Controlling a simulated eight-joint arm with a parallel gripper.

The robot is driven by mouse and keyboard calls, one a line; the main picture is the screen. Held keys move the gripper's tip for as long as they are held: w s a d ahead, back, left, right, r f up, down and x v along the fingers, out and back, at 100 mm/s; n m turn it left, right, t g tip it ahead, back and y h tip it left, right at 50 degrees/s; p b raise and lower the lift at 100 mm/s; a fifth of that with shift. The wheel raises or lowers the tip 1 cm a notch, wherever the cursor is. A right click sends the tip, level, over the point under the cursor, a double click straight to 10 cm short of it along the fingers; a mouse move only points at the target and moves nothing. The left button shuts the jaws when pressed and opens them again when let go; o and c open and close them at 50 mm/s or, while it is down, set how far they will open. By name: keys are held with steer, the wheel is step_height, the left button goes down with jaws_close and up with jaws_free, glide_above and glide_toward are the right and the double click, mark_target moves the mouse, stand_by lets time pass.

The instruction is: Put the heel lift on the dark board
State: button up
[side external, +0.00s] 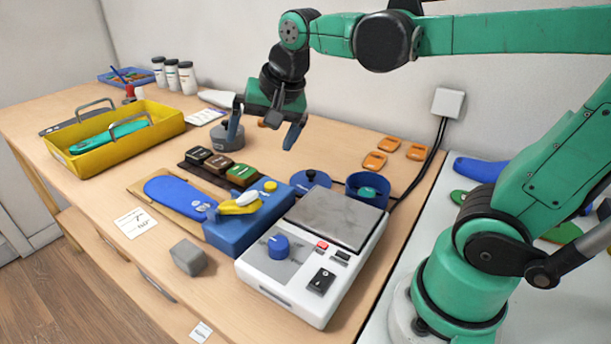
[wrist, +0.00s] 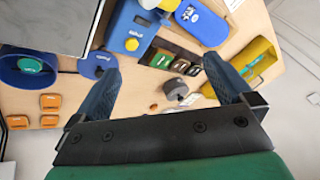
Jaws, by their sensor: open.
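The dark board (side external: 182,166) lies mid-table and carries a black, a brown and a green block; it also shows in the wrist view (wrist: 165,46). No piece is clearly marked as the heel lift. Small flat orange pieces (side external: 375,161) lie at the back right, and show at the left in the wrist view (wrist: 49,101). A smaller orange-brown piece (side external: 263,123) lies on the table behind my gripper, seen between the fingers in the wrist view (wrist: 153,108). My gripper (side external: 264,132) is open and empty above the table, behind the board.
A grey round weight (wrist: 176,88) lies near the left finger in the side view. A blue block (side external: 240,228) with a yellow-and-white item and a white scale-like machine (side external: 300,290) stand in front. A yellow tray (side external: 170,122) is at left; a blue round container (side external: 367,187) is at right.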

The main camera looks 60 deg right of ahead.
steer(key=s+a+f+n+t, duration=0.1)
steer(key=s+f+n, duration=0.3)
steer(key=n, duration=0.5)
steer(key=shift+s+a+f+t, duration=0.25)
steer(key=shift+s+a+t, duration=0.15)
steer(key=shift+s, duration=0.4)
